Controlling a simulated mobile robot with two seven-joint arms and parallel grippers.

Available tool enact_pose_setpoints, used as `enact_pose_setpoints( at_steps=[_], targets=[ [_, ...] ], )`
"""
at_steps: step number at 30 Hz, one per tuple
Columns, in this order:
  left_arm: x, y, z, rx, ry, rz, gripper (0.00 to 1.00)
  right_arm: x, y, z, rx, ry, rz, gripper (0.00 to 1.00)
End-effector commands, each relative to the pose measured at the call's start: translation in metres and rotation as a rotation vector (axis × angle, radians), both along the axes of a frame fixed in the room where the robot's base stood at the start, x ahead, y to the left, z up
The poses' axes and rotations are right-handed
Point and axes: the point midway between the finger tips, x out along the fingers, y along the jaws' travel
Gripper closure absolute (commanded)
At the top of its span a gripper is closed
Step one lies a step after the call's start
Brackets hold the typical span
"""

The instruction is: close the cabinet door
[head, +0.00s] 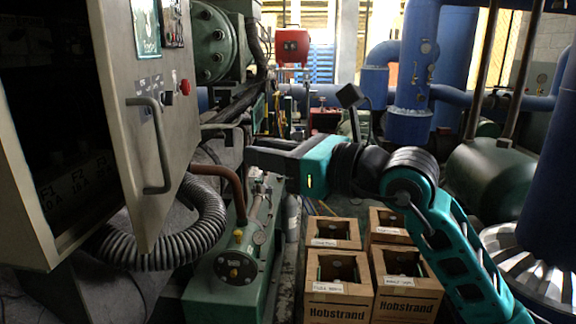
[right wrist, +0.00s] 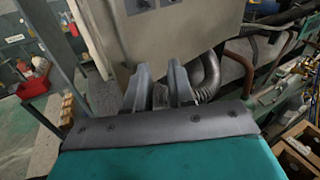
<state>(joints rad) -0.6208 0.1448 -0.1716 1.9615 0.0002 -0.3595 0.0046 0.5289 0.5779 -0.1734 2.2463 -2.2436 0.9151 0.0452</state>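The cabinet door (head: 150,95) stands open at the left in the head view. Its face carries a grey bar handle (head: 160,150), a red button and a label plate. The cabinet (head: 25,215) behind it is dark inside. My right gripper (head: 208,143) is just right of the door, apart from the handle, and points left. In the right wrist view its two fingers (right wrist: 159,72) are spread with nothing between them. The pale door panel (right wrist: 170,40) appears beyond the fingertips; whether they touch it cannot be told. My left gripper is not in view.
A ribbed grey hose (head: 185,240) curves below the door, beside green machinery (head: 225,290). Several wooden Hobstrand crates (head: 338,300) stand on the floor below my right arm. Blue pipes (head: 412,70) and a green tank (head: 490,180) fill the right side.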

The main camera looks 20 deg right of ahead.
Motion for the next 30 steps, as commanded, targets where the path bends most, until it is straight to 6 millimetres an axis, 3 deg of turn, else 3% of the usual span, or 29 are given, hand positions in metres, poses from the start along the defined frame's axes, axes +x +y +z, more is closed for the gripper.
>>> enact_pose_setpoints(
  at_steps=[21, 30],
  targets=[
    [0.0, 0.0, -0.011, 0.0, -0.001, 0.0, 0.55, -0.048, -0.01, 0.0, -0.001, -0.001, -0.002, 0.77],
    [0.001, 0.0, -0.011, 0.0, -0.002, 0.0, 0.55, -0.05, -0.011, 0.0, 0.0, 0.0, -0.002, 0.77]
  ],
)
